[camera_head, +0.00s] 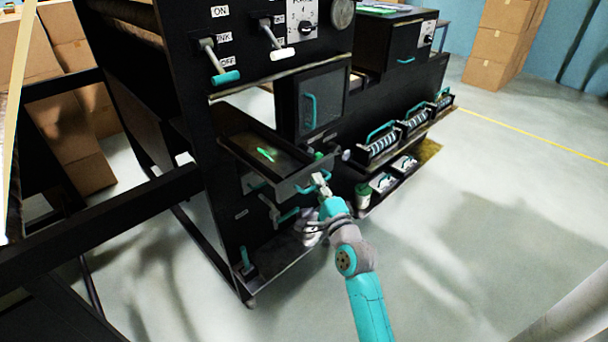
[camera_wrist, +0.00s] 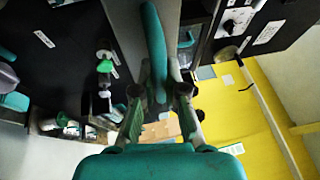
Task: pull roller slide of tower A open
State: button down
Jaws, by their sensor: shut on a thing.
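A black, open-topped slide (camera_head: 236,141) sticks out from the front of the black tower (camera_head: 180,70), with a bright green mark inside it. I take it for the roller slide; no tower letter is readable. My gripper (camera_head: 320,181) is at the slide's front right, shut on its teal bar handle. In the wrist view this handle (camera_wrist: 153,42) runs between the fingers of my gripper (camera_wrist: 160,92). The fingers partly hide the handle in the head view.
Two levers (camera_head: 218,62) (camera_head: 272,40) stand above the slide. More teal handles (camera_head: 287,216) sit below it. A closed box with a teal handle (camera_head: 310,105) and several handled trays (camera_head: 381,145) lie to the right. The floor (camera_head: 480,220) at right is clear.

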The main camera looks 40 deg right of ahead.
jog(key=s, duration=1)
jog(key=shift+d, duration=0.2)
jog(key=c, duration=1.2)
grip_release()
jog(key=v, duration=1.2)
jog(key=shift+f, duration=0.15)
